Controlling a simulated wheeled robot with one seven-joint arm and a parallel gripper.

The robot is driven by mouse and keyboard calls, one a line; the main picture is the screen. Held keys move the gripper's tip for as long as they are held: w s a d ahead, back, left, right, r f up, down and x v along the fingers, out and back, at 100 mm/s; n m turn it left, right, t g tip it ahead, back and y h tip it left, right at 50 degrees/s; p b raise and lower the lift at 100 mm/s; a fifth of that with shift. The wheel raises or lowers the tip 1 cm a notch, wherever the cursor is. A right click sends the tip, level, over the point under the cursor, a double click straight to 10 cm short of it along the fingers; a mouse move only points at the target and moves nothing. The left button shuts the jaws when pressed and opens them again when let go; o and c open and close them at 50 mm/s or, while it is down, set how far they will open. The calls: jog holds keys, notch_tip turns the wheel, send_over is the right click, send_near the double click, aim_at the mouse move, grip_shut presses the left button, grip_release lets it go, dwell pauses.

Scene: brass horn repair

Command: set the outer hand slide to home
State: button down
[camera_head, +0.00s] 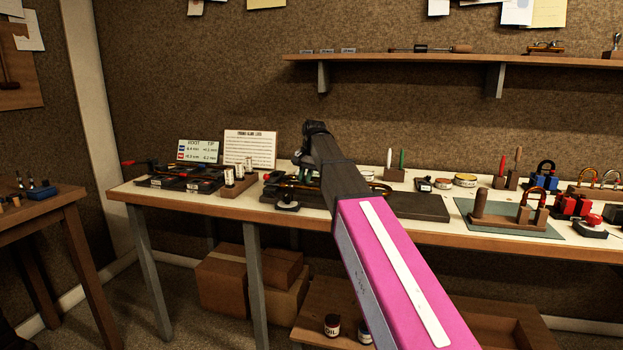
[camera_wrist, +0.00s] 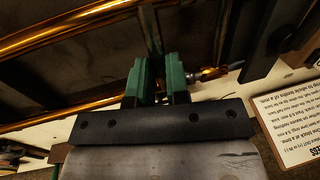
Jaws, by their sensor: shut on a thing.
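The outer hand slide shows in the wrist view as long, shiny brass tubes (camera_wrist: 70,32) running diagonally across the upper left. A dark crosspiece (camera_wrist: 151,30) stands between the tubes. My gripper (camera_wrist: 156,68) has its two green fingers closed on this crosspiece, which is mostly hidden between them. In the head view a short brass stretch of the slide (camera_head: 283,181) shows low over the bench, left of my arm. My arm hides the fingers and much of the slide there. I cannot tell how far along its travel the slide sits.
A dark board (camera_head: 425,207) lies right of my arm on the workbench. A green mat (camera_head: 490,222) with a wooden block and padlock-like pieces is at right. A shelf (camera_head: 440,58) hangs above.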

jog(key=shift+w+a, duration=0.15)
jog(key=shift+a, duration=0.1)
jog(key=c, duration=1.1)
grip_release()
jog(key=shift+a, duration=0.1)
notch_tip(320, 180, up, 11)
jog(key=d, duration=0.2)
jog(key=shift+s+f, duration=0.2)
jog(key=shift+s, duration=0.15)
